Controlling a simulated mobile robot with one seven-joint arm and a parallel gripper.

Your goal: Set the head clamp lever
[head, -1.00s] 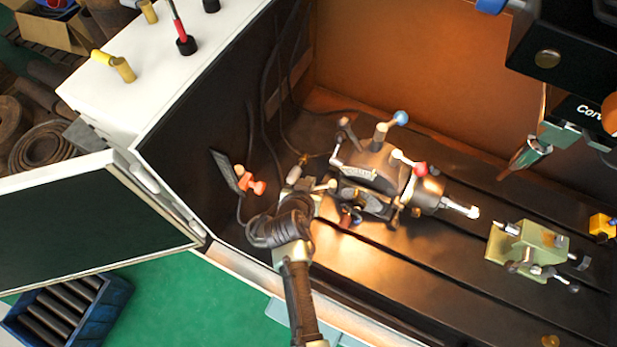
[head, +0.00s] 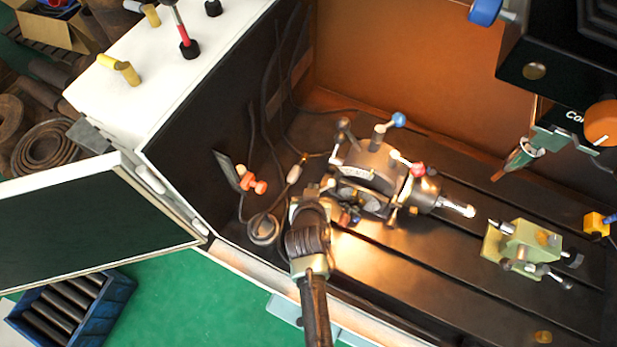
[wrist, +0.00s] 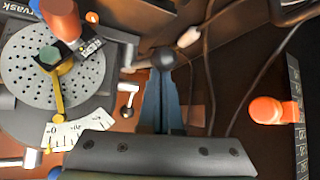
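The dividing head (head: 362,188) stands on the slotted table, its chuck to the right. It carries a blue-knobbed lever (head: 398,120) and a red-knobbed lever (head: 418,170). I cannot tell by marking which is the clamp lever. My gripper (head: 322,190) is at the head's left, near side. In the wrist view, its bluish fingers (wrist: 164,85) point at a dark ball knob (wrist: 163,57), which overlaps the fingertips. A short pale rod seems to reach it from the left. Whether the fingers grip the knob is unclear. The perforated index plate (wrist: 35,85) is to their left.
An orange-red fitting (head: 254,185) and cables are by the left wall. A green tailstock (head: 522,250) stands at the right. The machine's overhead part with an orange knob (head: 603,123) hangs upper right. The open door (head: 95,225) is at the left.

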